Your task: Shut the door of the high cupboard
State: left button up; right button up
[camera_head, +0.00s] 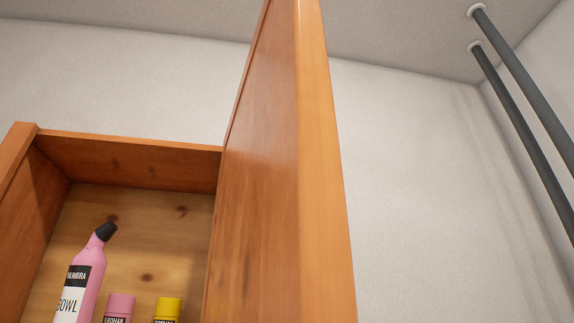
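The wooden high cupboard (125,157) fills the lower left of the head view. Its front is uncovered and its inside shows. The cupboard door (262,190) stands wide open on the right side of the cupboard, its edge (322,180) turned towards me. The lower part of the door runs out of the picture. I see no handle on the part in view. Neither of my grippers is in view.
Inside the cupboard stand a pink bottle (91,275) with a black cap, a pink container (119,308) and a yellow one (167,309). Two dark pipes (520,75) run down from the ceiling at the right. The wall between door and pipes is bare.

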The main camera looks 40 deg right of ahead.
aim_at(280, 251)
jog(key=k+l, duration=0.15)
jog(key=l, duration=0.2)
jog(key=k+l+u, duration=0.1)
jog(key=l, duration=0.25)
jog(key=k+l, duration=0.25)
jog(key=k+l+u, duration=0.15)
jog(key=u, duration=0.3)
jog(key=k+l+u, duration=0.1)
jog(key=u, duration=0.35)
jog(key=k+u, duration=0.2)
jog(key=u, duration=0.2)
